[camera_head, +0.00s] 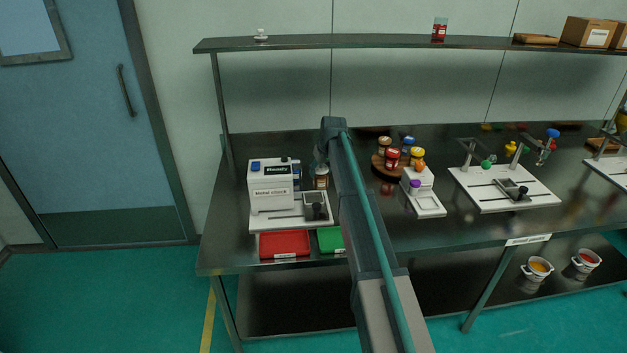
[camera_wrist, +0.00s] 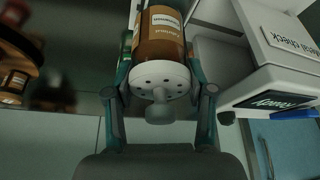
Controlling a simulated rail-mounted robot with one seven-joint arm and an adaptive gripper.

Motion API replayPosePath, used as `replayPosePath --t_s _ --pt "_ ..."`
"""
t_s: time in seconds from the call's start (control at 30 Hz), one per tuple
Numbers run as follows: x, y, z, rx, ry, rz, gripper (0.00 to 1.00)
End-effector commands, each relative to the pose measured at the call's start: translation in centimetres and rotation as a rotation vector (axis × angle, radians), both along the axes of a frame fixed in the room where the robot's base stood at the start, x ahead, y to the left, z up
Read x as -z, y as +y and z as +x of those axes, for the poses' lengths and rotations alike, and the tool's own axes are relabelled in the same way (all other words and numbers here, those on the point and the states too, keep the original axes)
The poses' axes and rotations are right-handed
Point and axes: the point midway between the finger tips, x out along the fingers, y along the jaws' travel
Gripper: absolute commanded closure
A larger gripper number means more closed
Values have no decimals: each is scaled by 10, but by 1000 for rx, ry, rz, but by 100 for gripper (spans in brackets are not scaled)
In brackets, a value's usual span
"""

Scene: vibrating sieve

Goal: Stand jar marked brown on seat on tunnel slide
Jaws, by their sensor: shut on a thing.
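The brown jar (camera_head: 321,182) has a pale label and shows beside the metal check machine (camera_head: 270,186) in the head view. In the wrist view the same jar (camera_wrist: 163,38) has a white lid with holes and a knob facing the camera. My gripper (camera_wrist: 160,80) is shut on it, one finger on each side. The dark seat (camera_head: 316,206) is on the slide at the front right of the machine's white base (camera_head: 290,221), just below the jar in the picture. My arm hides part of the area to the right.
A red tray (camera_head: 284,244) and a green tray (camera_head: 330,240) lie in front of the base. Several jars stand on a round wooden stand (camera_head: 380,164) right of my arm, beside a white fixture (camera_head: 424,199). A shelf (camera_head: 400,42) runs overhead.

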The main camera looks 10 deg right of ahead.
Motion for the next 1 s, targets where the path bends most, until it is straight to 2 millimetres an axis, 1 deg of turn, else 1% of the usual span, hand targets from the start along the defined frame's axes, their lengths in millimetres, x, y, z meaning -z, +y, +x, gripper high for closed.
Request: replayPosePath --t_s 0.03,0.2,0.47,0.7,0.8,1.0 --pt "7 5 7 -1 1 0 80" --pt "24 14 16 1 -1 1 80" --pt "37 22 24 1 0 1 80" --pt "65 22 23 1 0 0 80" --pt "69 22 24 1 -1 1 80" --pt "69 22 24 1 -2 1 80"
